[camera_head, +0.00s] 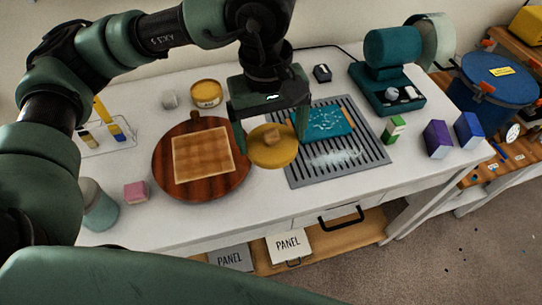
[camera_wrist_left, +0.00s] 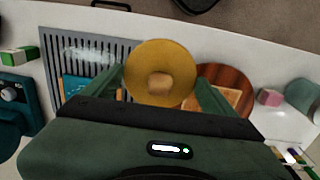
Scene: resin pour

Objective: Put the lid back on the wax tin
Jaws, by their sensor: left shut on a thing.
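The wax tin (camera_head: 207,93) is a short yellow round tin near the back of the white table, left of my left arm. Its yellow round lid (camera_head: 272,155) has a small wooden knob on top. My left gripper (camera_head: 270,142) is shut on the lid, with a finger at either side, and holds it in front of the tin and to its right, between the round board and the grey grate. The lid (camera_wrist_left: 160,58) also shows between the fingers in the left wrist view, knob visible. The tin does not show there. My right gripper is out of view.
A round wooden board (camera_head: 165,170) with a tan square piece lies left of the lid. A slotted grey grate (camera_head: 345,165) with a teal piece lies right. A pink block (camera_head: 137,192) sits front left.

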